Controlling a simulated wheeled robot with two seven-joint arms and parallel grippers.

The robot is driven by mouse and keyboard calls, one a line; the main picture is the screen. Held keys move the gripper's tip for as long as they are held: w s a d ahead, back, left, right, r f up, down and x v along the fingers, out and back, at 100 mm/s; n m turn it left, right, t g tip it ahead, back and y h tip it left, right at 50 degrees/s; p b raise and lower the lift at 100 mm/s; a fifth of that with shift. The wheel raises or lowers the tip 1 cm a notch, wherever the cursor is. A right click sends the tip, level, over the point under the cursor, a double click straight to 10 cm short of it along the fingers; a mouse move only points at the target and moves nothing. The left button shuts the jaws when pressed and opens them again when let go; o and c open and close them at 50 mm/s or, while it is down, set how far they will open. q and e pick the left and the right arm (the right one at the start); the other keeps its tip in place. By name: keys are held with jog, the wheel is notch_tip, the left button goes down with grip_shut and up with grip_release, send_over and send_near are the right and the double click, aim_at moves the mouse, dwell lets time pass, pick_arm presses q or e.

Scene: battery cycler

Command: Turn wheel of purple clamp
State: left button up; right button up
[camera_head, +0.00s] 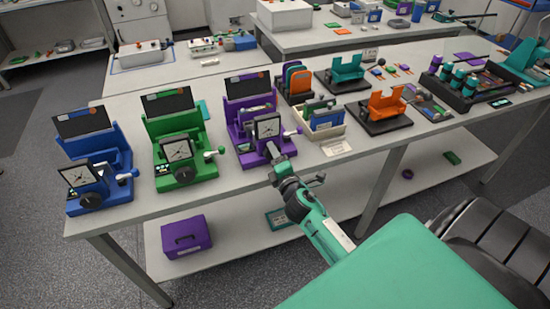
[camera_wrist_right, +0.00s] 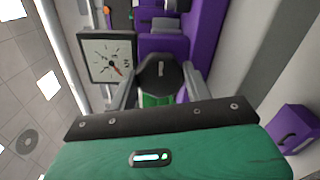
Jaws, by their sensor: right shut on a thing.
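The purple clamp (camera_head: 240,118) stands on the bench, the rightmost in a row of similar clamps. It has a dark screen at its back, a square white dial (camera_head: 267,127) and a side lever with a pale knob (camera_head: 299,132). In the right wrist view its dial (camera_wrist_right: 107,57) is at upper left and its black wheel (camera_wrist_right: 159,75) is in the middle. My right gripper (camera_head: 274,156) reaches the clamp's front; in the wrist view its fingers (camera_wrist_right: 160,88) are shut on the wheel, one on each side. The head view hides the wheel behind the gripper. My left gripper is not in view.
A green clamp (camera_head: 178,150) and a blue clamp (camera_head: 88,175) stand to the left. A cream tray (camera_head: 322,130) and an orange holder (camera_head: 386,105) stand to the right. A purple box (camera_head: 186,237) sits on the lower shelf. The bench front edge is just below the gripper.

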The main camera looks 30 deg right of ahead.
jog(key=m, duration=0.6)
jog(key=shift+m, duration=0.3)
jog(key=m, duration=0.2)
jog(key=shift+m, duration=0.4)
jog(key=m+p, duration=0.1)
jog(key=m, duration=0.2)
jog(key=shift+m, duration=0.3)
jog(key=m+p, duration=0.1)
jog(key=m, duration=0.2)
jog(key=shift+m, duration=0.3)
jog(key=m+p, duration=0.1)
jog(key=m, duration=0.2)
jog(key=shift+a+m+p, duration=0.1)
jog(key=shift+m+p, duration=0.2)
jog(key=m+p, duration=0.1)
jog(key=m, duration=0.2)
jog(key=shift+f, duration=0.1)
jog(key=shift+m+p, duration=0.35)
jog(key=shift+m, duration=1.55)
jog(key=shift+a+f+m, duration=0.1)
jog(key=shift+m, duration=0.2)
